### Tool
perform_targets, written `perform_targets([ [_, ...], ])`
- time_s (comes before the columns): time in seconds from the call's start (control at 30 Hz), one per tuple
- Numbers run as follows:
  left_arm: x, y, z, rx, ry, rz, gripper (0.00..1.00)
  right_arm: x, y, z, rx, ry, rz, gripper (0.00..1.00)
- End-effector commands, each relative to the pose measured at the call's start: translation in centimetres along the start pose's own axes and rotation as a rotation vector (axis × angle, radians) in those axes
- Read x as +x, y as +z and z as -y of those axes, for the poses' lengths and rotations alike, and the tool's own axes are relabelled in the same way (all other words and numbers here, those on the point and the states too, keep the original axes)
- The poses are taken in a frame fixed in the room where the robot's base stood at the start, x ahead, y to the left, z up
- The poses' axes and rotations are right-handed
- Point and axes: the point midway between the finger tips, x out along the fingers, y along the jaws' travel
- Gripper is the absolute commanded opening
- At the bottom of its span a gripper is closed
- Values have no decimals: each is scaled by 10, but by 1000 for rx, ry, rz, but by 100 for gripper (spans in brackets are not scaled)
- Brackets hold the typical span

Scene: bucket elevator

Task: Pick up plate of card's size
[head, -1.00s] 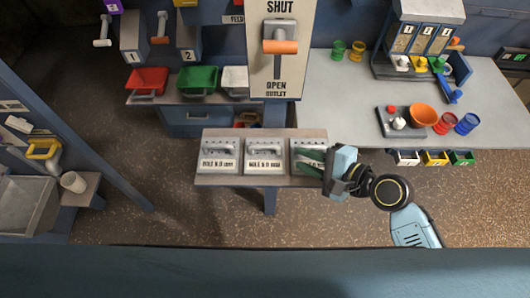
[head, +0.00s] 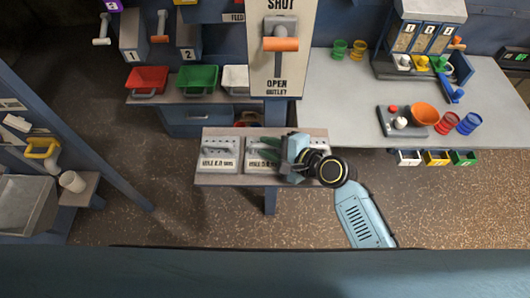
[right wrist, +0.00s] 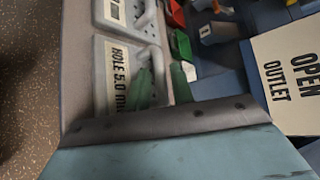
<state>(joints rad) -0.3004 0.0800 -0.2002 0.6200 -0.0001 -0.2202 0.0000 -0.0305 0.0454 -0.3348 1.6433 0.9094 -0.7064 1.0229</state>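Hole plates with handles lie in a row on the small bench (head: 240,181). The left plate (head: 217,160) is clear in the head view; its label is too small to read surely. The middle plate (head: 256,163) reads "HOLE 5.0 mm" in the right wrist view (right wrist: 116,75). The right plate is hidden behind my right gripper and arm. My right gripper (head: 278,150) is over the right side of the middle plate. Its green fingers (right wrist: 163,85) stand apart near that plate's handle, with nothing clearly between them. I cannot make out a readable card. My left gripper is not in view.
Red (head: 147,79), green (head: 197,79) and white (head: 235,79) bins stand on the shelf behind the bench. The lever panel (head: 280,75) rises behind the plates. A grey table (head: 345,105) with cups and a bowl is at right. The floor in front is clear.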

Motion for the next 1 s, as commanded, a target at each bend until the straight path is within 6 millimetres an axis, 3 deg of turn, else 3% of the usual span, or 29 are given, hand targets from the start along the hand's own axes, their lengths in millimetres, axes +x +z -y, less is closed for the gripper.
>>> perform_targets([
  [0.1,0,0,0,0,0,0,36,0,0,0,0,0,0,23],
  [0.3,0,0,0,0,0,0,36,-1,0,0,0,0,0,0],
  [0.73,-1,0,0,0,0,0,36,-2,2,4,-1,-4,1,0],
  [1.0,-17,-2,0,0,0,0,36,-20,20,43,-2,-8,2,0],
])
